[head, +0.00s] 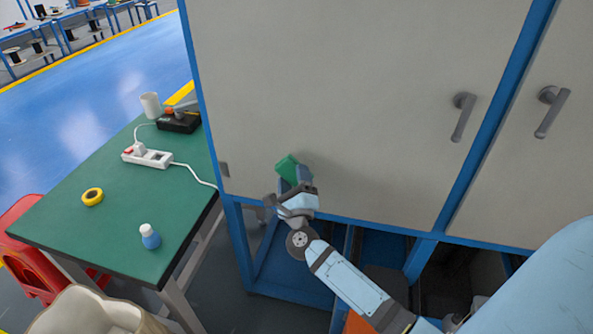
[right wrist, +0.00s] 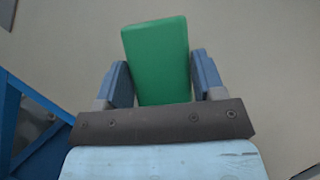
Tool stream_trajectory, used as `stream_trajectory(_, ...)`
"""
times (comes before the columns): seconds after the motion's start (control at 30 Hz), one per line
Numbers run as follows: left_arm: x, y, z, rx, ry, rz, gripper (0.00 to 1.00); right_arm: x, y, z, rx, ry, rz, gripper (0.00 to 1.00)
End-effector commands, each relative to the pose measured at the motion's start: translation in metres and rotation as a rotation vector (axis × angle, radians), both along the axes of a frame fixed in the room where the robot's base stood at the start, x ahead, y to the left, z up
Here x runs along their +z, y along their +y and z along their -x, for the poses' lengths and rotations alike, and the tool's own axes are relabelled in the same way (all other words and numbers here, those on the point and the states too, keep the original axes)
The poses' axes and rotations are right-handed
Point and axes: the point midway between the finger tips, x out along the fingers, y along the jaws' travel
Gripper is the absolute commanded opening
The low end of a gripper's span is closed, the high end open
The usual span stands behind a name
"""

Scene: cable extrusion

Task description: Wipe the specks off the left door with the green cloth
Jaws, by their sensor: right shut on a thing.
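The left door (head: 350,80) is a pale grey panel in a blue frame, with a grey handle (head: 463,116) on its right side. My right gripper (head: 296,183) is at the door's lower left part, shut on the green cloth (head: 287,167). In the right wrist view the green cloth (right wrist: 158,60) stands out between the two blue fingers, with the pale door behind it. Whether the cloth touches the door I cannot tell. No specks can be made out on the door; the patch behind the cloth and gripper is hidden. My left gripper is not in view.
A green-topped table (head: 95,225) stands left of the cabinet, with a power strip (head: 147,156), yellow tape roll (head: 92,197), small bottle (head: 149,236), white cup (head: 151,105) and black device (head: 178,121). A red stool (head: 30,250) is beside it. The right door (head: 550,170) has its own handle.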

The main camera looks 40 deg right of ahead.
Motion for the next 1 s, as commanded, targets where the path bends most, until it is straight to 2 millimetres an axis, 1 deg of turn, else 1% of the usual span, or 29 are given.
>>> stream_trajectory(0.13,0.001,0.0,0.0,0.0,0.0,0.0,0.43,0.001,0.008,0.007,0.0,0.0,-0.001,0.44)
stream_trajectory(0.47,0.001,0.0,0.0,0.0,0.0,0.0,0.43,0.0,0.01,0.009,0.001,-0.001,0.0,0.44)
stream_trajectory(0.57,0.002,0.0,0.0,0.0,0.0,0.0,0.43,0.0,0.014,0.012,0.001,0.0,-0.001,0.44)
stream_trajectory(0.8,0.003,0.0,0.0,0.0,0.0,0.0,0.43,0.0,0.03,0.025,0.001,0.0,-0.001,0.44)
stream_trajectory(1.0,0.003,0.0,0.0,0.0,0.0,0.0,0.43,0.0,0.032,0.027,0.0,-0.001,-0.001,0.44)
